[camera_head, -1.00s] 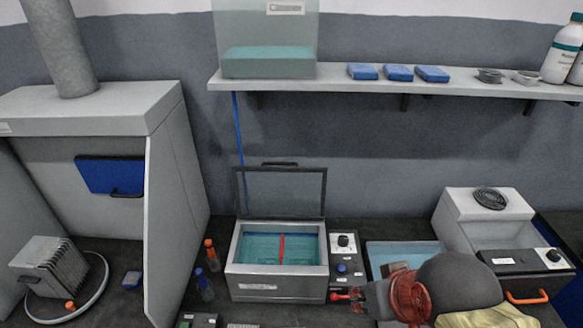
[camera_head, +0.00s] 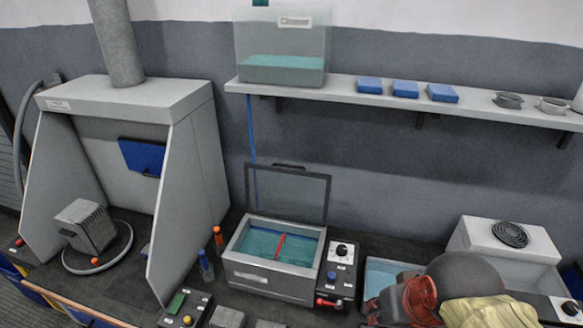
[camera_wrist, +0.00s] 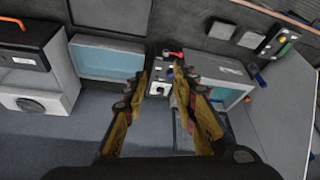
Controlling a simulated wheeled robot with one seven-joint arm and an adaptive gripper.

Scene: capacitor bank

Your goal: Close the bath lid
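The bath (camera_head: 268,284) is a grey metal box with teal liquid and a red bar inside. It stands on the dark bench in the head view. Its lid (camera_head: 292,196), a dark-framed clear panel with a handle on its top edge, stands raised at the back. The bath also shows right of the fingers in the wrist view (camera_wrist: 232,84). My gripper (camera_wrist: 169,76) is open, with nothing seen between its yellow-and-black fingers. In the head view my arm is right of the bath, and the fingertips are not clearly visible there.
A control box (camera_head: 338,270) with knobs adjoins the bath's right side. A teal-filled tray (camera_head: 382,274) stands further right, near my arm. A shelf (camera_head: 350,93) with a clear tank (camera_head: 282,50) overhangs behind.

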